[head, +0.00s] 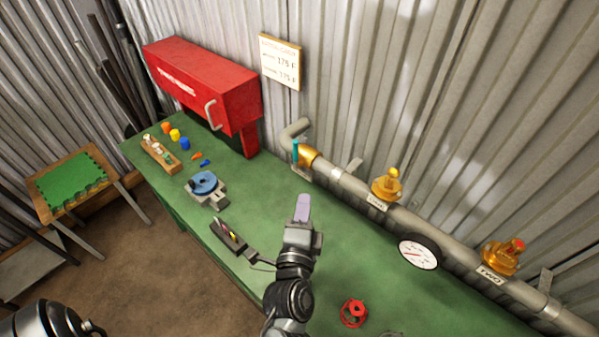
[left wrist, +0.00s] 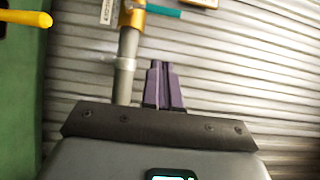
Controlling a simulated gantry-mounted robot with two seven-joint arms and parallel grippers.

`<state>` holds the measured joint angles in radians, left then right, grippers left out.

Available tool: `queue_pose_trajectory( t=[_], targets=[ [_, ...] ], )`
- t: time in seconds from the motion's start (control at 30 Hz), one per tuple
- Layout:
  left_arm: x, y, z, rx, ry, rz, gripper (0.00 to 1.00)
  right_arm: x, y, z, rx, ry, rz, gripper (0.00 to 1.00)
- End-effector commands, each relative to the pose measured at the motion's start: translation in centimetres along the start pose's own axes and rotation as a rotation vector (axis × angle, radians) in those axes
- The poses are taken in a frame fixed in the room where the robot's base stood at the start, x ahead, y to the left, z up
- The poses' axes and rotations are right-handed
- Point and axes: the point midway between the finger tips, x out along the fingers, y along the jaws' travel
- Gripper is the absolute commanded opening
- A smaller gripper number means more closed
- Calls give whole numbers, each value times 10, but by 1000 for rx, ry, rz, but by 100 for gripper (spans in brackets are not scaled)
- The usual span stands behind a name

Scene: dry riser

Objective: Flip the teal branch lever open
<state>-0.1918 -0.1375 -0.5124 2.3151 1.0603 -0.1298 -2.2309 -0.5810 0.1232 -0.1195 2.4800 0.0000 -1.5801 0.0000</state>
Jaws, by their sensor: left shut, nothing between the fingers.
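The teal branch lever (head: 295,150) stands at a brass valve body (head: 308,155) near the left end of the grey pipe along the back wall. In the left wrist view the lever (left wrist: 163,10) sticks out to the right of the brass body (left wrist: 132,15), crosswise to the pipe (left wrist: 125,78). My left gripper (head: 302,208) is over the green bench, below the lever in the picture and apart from it. Its purple fingers (left wrist: 164,84) are shut together with nothing between them. My right gripper is not in view.
Two brass valves (head: 386,186) (head: 502,257) and a round gauge (head: 419,252) sit further right along the pipe. A red cabinet (head: 203,84) stands at the back left.

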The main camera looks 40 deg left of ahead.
Motion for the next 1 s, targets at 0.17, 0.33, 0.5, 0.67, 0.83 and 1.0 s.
queue_pose_trajectory(
  t=[0.17,0.33,0.5,0.67,0.83,1.0],
  targets=[
    [14,0,0,2,0,-3,0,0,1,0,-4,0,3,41],
    [40,-1,0,2,-1,-5,0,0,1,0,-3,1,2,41],
    [74,-1,0,2,-1,-4,0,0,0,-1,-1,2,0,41],
    [103,-1,0,3,-1,-2,0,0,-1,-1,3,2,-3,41],
    [117,4,18,-1,0,-2,0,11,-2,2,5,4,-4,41],
    [124,2,26,0,-1,-2,0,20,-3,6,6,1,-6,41]
  ],
)
